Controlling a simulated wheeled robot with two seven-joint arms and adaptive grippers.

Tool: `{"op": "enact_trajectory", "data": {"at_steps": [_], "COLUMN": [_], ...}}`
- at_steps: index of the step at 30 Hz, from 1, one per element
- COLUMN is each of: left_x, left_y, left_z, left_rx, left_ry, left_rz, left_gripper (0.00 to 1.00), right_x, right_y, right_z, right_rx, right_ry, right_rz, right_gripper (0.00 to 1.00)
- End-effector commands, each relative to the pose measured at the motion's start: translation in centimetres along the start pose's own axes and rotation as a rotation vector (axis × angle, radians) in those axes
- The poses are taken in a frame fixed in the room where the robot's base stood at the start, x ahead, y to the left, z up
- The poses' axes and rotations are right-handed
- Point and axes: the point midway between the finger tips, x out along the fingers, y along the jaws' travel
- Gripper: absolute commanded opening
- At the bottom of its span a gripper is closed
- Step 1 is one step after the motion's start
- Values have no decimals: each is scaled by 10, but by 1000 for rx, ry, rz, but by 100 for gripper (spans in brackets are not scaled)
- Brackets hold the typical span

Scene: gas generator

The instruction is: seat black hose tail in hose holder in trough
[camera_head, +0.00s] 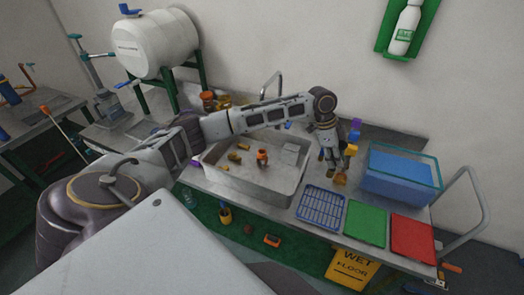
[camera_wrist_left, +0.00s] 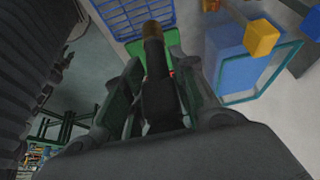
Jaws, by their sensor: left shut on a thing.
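My left gripper (camera_head: 328,160) hangs fingers-down over the bench, just right of the trough. In the left wrist view the gripper (camera_wrist_left: 160,85) is shut on the black hose tail (camera_wrist_left: 157,98), whose brass-coloured end (camera_wrist_left: 152,31) sticks out past the fingertips. The steel trough (camera_head: 236,186) stands on the bench left of the gripper. Inside it are a small upright orange piece (camera_head: 262,157), which may be the hose holder, and a few yellowish pieces (camera_head: 234,157). The hose tail is apart from the trough. My right gripper is out of view.
A blue rack (camera_head: 320,208), a green tray (camera_head: 365,222) and a red tray (camera_head: 413,237) line the bench front. A blue water tank (camera_head: 398,178) stands behind them. A yellow block (camera_head: 351,150) is close beside the gripper. A white drum (camera_head: 155,43) stands at the back left.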

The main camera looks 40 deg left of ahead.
Motion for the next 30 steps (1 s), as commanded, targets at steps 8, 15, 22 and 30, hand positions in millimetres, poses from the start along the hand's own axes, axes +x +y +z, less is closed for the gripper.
{"op": "enact_trajectory", "data": {"at_steps": [8,15,22,30], "left_x": [0,0,0,0], "left_y": [0,0,1,0], "left_z": [0,0,2,11], "left_rx": [-21,-65,-129,-278], "left_ry": [0,0,0,-1], "left_rz": [-10,-30,-60,-125], "left_gripper": [1,1,1,1], "right_x": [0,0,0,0], "right_y": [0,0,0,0], "right_z": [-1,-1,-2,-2], "right_rx": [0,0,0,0], "right_ry": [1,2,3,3], "right_rz": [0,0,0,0], "right_gripper": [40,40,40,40]}}
